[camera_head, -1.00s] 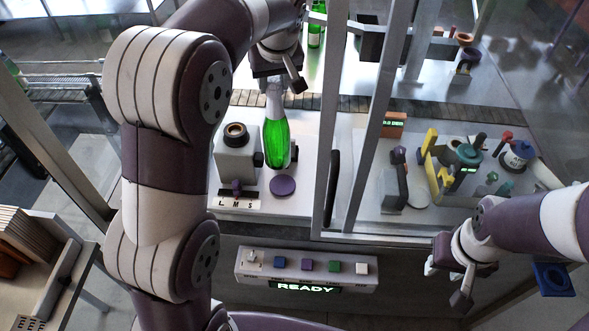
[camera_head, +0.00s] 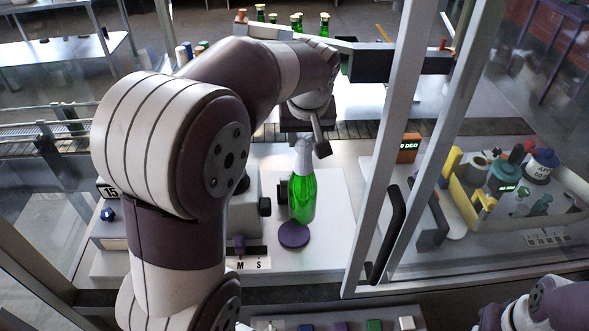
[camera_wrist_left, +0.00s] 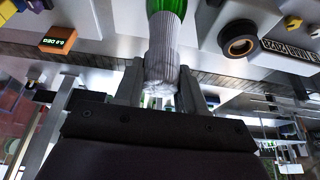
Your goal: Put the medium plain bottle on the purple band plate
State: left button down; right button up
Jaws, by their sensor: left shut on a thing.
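My left gripper (camera_head: 305,128) is shut on the silver-grey neck of a green bottle (camera_head: 302,196). The wrist view shows both fingers (camera_wrist_left: 163,88) around this ribbed grey neck, with the green body (camera_wrist_left: 167,7) beyond it. The bottle hangs nearly upright. Its base overlaps the rear edge of a purple round plate (camera_head: 293,236) in the head view; I cannot tell whether they touch. No size mark shows on the bottle. My right gripper (camera_head: 492,318) is partly cut off at the lower right.
A grey block (camera_head: 245,195) with a dark knob stands just left of the bottle, above a sign (camera_head: 249,263) with letters. A window post and black handle (camera_head: 386,235) rise to the right. Several green bottles stand at the back. A yellow bin (camera_head: 465,200) holds items at right.

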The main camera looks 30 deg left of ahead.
aim_at(294, 176)
pick_arm(q)
jog(key=shift+s+a+f, duration=0.15)
jog(key=shift+s+a, duration=0.05)
jog(key=shift+s, duration=0.3)
jog(key=shift+s+a+f, duration=0.1)
jog(key=shift+s+a, duration=0.05)
jog(key=shift+s, duration=0.35)
jog(key=shift+s+a+f, duration=0.15)
jog(key=shift+a+f, duration=0.05)
jog(key=shift+f, duration=0.1)
notch_tip(294, 176, down, 4)
jog(key=shift+a+r+p, duration=0.1)
jog(key=shift+r+p, duration=0.1)
jog(key=shift+p, duration=0.5)
jog(key=shift+f, duration=0.3)
jog(key=c, duration=0.7)
grip_release()
jog(key=shift+o, duration=0.2)
